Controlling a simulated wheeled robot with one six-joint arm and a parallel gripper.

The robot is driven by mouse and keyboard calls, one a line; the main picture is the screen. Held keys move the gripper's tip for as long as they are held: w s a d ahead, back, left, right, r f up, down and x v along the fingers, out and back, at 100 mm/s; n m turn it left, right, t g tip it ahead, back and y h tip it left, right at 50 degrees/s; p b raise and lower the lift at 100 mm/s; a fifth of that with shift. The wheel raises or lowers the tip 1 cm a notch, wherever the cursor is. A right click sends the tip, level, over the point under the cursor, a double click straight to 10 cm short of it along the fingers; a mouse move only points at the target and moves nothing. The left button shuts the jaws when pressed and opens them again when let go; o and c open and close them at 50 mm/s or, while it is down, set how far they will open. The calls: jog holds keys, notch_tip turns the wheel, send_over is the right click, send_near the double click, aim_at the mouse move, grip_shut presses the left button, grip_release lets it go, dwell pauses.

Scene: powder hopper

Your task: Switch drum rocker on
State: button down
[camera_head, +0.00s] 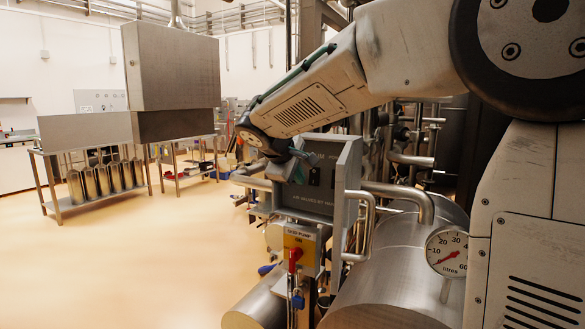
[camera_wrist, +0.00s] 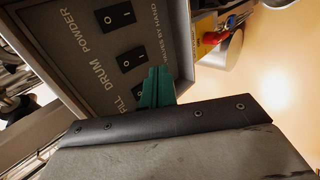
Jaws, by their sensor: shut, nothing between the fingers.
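The grey control panel (camera_head: 318,190) stands mid-picture in the head view, and its face fills the upper left of the wrist view (camera_wrist: 75,55). In the wrist view, the black drum rocker (camera_wrist: 131,58), marked O and I, sits beside the word DRUM. I cannot tell which side is pressed. In the head view, my gripper (camera_head: 299,168) is in front of the panel's upper left, and the rockers there are too small to tell apart.
The powder rocker (camera_wrist: 116,15) is above the drum rocker and the fill rocker (camera_wrist: 134,92) below, partly behind my fingers. A yellow pump switch with a red handle (camera_head: 295,255) hangs below the panel. Steel pipes (camera_head: 365,225) and a gauge (camera_head: 447,252) are right.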

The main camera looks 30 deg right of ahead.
aim_at(313, 185)
jog(key=w+d+f, duration=0.2)
jog(key=w+d, duration=0.1)
jog(key=d, duration=0.2)
jog(key=shift+w+d+f, duration=0.25)
jog(key=shift+f, duration=0.15)
jog(key=shift+w+d+f, duration=0.1)
jog(key=shift+w+d, duration=0.05)
